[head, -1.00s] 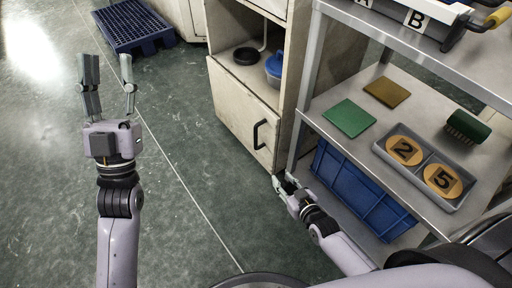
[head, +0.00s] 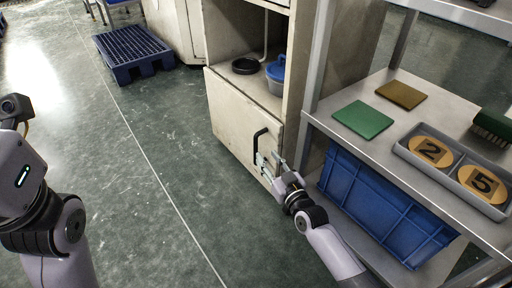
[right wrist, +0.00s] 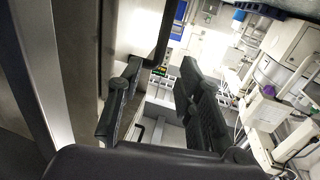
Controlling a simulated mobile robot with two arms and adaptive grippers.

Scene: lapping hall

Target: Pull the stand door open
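The stand door (head: 235,122) is the beige lower panel of the stand (head: 295,60) in the head view, and it looks shut. Its black bar handle (head: 258,141) is upright near the door's right edge. My right gripper (head: 268,161) is open at the lower part of the handle. In the right wrist view a dark bar, likely the handle (right wrist: 164,35), comes down from the top between the spread fingertips (right wrist: 158,68). I cannot tell whether a finger touches it. Of my left arm only the forearm and wrist show at the left edge; its gripper is out of view.
A metal shelf rack stands right of the stand, with a blue crate (head: 385,215) low down and a green pad (head: 363,120) and a number tray (head: 408,155) above. A blue pallet (head: 133,53) lies far left. The floor before the door is clear.

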